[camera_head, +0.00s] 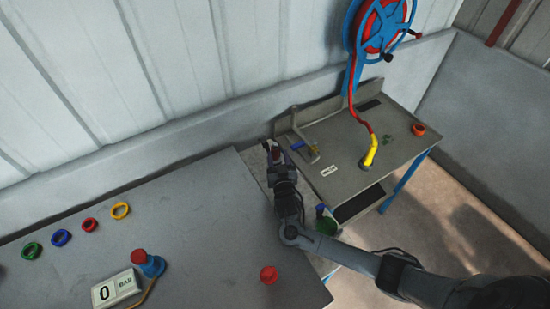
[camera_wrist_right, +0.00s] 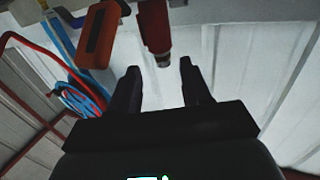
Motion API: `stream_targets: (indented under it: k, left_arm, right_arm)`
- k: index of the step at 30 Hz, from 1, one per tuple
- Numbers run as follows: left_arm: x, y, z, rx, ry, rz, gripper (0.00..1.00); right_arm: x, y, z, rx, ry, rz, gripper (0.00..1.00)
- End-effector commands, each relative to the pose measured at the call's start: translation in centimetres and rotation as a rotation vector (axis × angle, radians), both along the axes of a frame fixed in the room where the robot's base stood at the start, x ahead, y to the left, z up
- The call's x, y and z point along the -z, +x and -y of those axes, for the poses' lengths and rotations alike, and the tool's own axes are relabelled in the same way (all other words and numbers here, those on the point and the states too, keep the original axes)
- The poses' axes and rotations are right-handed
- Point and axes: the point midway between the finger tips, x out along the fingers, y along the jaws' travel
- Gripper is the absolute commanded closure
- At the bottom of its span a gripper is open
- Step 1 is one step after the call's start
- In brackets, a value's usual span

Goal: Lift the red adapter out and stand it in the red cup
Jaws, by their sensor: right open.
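The red adapter (camera_wrist_right: 155,30) shows in the right wrist view as a red cylinder with a dark, narrower end. That end lies at the mouth of my right gripper (camera_wrist_right: 158,70), between the lines of its two open fingers. The gripper looks empty. In the head view my right gripper (camera_head: 276,163) is at the gap between the two benches, with a small red part (camera_head: 276,152) at its tips. What holds the adapter is hard to make out. The red cup (camera_head: 90,225) appears as a red ring on the left bench. My left gripper is out of view.
Green (camera_head: 31,250), blue (camera_head: 61,237) and yellow (camera_head: 120,210) rings flank the red one. A gauge reading 0 (camera_head: 115,290) and a red round piece (camera_head: 268,274) are nearer. The right bench holds a yellow nozzle (camera_head: 369,153). An orange block (camera_wrist_right: 99,36) is beside the adapter.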

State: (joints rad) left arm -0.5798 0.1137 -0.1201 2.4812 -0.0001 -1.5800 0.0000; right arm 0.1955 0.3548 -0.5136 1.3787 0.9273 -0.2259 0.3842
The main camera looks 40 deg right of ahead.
Motion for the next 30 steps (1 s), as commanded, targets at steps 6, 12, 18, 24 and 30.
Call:
stream_targets:
  k: [6,12,18,24,30]
  left_arm:
    - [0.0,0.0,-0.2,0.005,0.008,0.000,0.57]
    - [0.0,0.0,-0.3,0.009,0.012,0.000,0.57]
    - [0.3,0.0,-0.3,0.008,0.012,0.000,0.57]
    - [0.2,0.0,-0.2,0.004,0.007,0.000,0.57]
    - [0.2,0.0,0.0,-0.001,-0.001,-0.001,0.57]
  right_arm:
    - [-0.2,1.0,0.5,-0.001,-0.001,-0.001,0.52]
    - [-0.8,3.3,1.6,0.001,-0.003,0.001,0.52]
    - [-0.6,4.9,2.5,0.000,0.000,-0.001,0.52]
    - [-0.6,5.1,2.7,-0.001,0.001,-0.002,0.52]
    - [-0.6,5.1,2.7,-0.001,0.001,-0.002,0.67]
